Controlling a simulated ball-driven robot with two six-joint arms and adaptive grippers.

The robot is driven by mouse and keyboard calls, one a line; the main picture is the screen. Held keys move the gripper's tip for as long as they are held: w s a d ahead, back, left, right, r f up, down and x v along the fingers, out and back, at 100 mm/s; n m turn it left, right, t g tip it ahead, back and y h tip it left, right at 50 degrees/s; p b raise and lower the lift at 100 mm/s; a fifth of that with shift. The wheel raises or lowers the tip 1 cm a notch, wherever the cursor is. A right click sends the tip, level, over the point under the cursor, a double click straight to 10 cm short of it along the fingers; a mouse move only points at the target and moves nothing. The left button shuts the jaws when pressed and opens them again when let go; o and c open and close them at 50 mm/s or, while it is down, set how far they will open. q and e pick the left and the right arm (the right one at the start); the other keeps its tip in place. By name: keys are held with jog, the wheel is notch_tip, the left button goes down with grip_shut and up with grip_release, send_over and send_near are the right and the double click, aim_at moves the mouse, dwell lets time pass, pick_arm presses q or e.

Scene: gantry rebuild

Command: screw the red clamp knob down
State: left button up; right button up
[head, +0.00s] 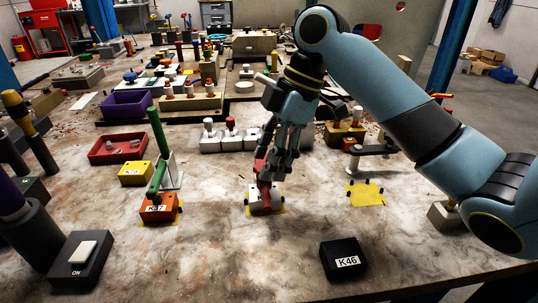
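A red clamp knob (262,167) stands upright on a small pale block (262,200) near the middle of the table. The block sits on a yellow patch and has dark fittings at its corners. My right gripper (274,174) points down right at the knob, its dark fingers beside and partly over the red part. Whether the fingers are closed on the knob is hidden by the overlap. The knob's lower end meets the block, but any gap or thread there is too small to tell. My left gripper is not in view.
An orange block labelled K47 (158,208) with a green rod stands to the left. A black K46 block (343,260) lies front right, and a black box with a white ON switch (80,258) front left. An empty yellow patch (366,194) lies right. Fixtures crowd the back.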

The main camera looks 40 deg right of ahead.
jog(key=c, duration=0.9)
jog(key=shift+o, duration=0.2)
jog(key=m+p, duration=0.1)
jog(key=p, duration=0.1)
jog(key=m+p, duration=0.1)
jog(key=p, duration=0.1)
jog(key=m+t+p, duration=0.1)
jog(key=p, duration=0.1)
jog(key=shift+s+a+r+m+h+p, duration=0.1)
jog(key=shift+s+r+m+h+p, duration=0.1)
jog(key=shift+r+m+h+p, duration=0.15)
jog(key=shift+f+m, duration=0.15)
jog(key=shift+m, duration=0.1)
jog(key=shift+f, duration=0.2)
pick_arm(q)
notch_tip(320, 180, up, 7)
pick_arm(e)
jog(key=o, duration=1)
